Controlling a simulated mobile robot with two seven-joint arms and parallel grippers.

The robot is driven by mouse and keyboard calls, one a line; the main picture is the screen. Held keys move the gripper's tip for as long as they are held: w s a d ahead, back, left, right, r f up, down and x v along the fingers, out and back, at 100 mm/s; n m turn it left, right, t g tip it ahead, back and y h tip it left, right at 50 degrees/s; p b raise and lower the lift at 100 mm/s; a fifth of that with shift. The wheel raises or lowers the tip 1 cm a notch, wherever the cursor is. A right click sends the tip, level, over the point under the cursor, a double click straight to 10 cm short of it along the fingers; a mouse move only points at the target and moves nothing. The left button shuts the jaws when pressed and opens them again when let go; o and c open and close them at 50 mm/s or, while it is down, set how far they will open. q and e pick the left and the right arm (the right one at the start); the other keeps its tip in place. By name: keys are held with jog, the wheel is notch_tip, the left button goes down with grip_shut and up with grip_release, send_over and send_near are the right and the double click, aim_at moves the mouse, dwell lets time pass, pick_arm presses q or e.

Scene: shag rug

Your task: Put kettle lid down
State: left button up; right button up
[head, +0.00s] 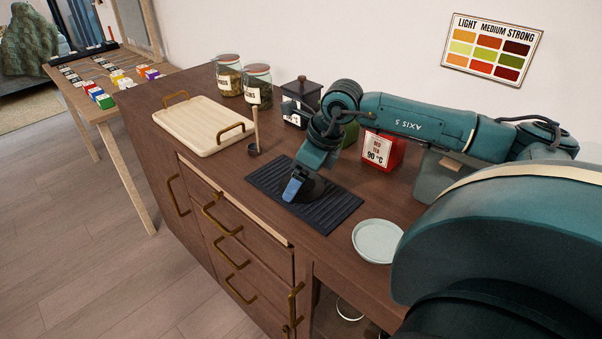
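My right gripper (294,190) reaches in from the right and points down over a black ribbed mat (335,210) on the wooden counter. No kettle can be clearly made out. My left gripper is not in view.
A red box (383,151) is behind my arm. A pale plate (377,241) lies right of the mat.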

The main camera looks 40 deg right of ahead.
jog(key=shift+f, duration=0.2)
jog(key=o, duration=0.8)
jog(key=shift+r, duration=0.1)
jog(key=shift+c, duration=0.2)
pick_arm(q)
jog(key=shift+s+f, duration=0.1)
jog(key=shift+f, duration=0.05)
pick_arm(e)
jog(key=shift+r, duration=0.1)
jog(key=shift+r, duration=0.3)
pick_arm(q)
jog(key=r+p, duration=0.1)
jog(key=p, duration=0.2)
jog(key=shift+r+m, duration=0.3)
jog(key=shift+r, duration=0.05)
pick_arm(e)
jog(key=v, duration=1.1)
jog(key=shift+s+r, duration=0.2)
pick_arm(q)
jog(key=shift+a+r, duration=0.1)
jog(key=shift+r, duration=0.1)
pick_arm(e)
jog(key=shift+d, duration=0.1)
